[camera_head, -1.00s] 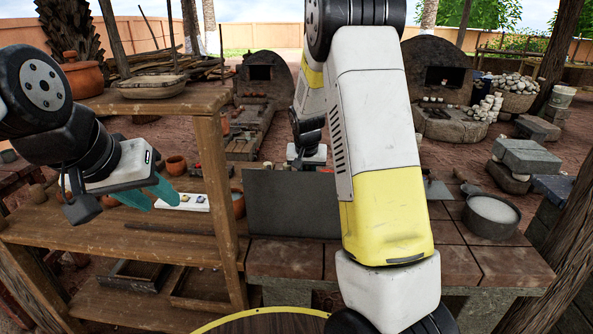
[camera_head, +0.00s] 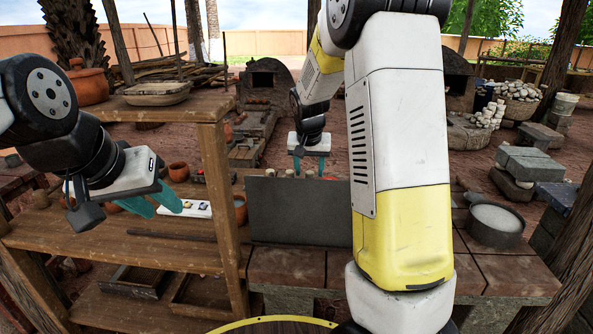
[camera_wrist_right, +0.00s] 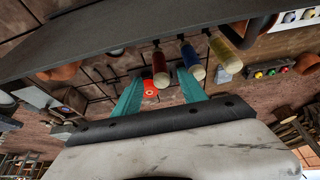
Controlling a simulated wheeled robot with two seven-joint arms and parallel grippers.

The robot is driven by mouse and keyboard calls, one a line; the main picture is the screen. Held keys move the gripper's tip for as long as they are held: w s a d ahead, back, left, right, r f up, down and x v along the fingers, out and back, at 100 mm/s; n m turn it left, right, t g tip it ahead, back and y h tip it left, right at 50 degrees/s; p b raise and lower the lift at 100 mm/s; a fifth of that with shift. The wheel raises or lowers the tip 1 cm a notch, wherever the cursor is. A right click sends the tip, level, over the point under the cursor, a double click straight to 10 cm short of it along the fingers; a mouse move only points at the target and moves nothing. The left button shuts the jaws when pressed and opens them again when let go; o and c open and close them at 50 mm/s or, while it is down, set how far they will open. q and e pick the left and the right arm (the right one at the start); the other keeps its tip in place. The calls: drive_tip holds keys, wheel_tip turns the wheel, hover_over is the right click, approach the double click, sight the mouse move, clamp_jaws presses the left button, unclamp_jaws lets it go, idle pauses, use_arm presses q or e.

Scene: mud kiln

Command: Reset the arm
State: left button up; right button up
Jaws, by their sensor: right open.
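My left gripper (camera_head: 156,203) is over the wooden shelf at the left, with its teal fingers apart. It is near a white palette, and nothing shows between the fingers. My right gripper (camera_head: 309,168) hangs fingers down behind the upper edge of a grey upright panel. Its teal fingers (camera_wrist_right: 158,92) are spread apart in the right wrist view, with no object gripped. My right arm's white and yellow link covers the middle of the head view and hides part of the bench.
The grey panel (camera_head: 298,212) stands on the tiled bench. Several bottles (camera_wrist_right: 192,60) lie near the panel in the right wrist view. A round grey basin (camera_head: 495,222) is at the right of the bench. The wooden shelf (camera_head: 110,240) holds small pots and the white palette (camera_head: 196,209).

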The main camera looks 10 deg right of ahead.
drive_tip(key=s+a+r+n+y, duration=0.1)
drive_tip(key=s+r, duration=0.3)
drive_tip(key=s, duration=0.6)
drive_tip(key=s+a+r+n+t+y, duration=0.1)
drive_tip(key=s+r, duration=0.3)
drive_tip(key=s, duration=0.6)
drive_tip(key=s+a+r+n+y, duration=0.1)
drive_tip(key=s+r, duration=0.3)
drive_tip(key=s, duration=0.6)
drive_tip(key=shift+a+r+n+t, duration=0.4)
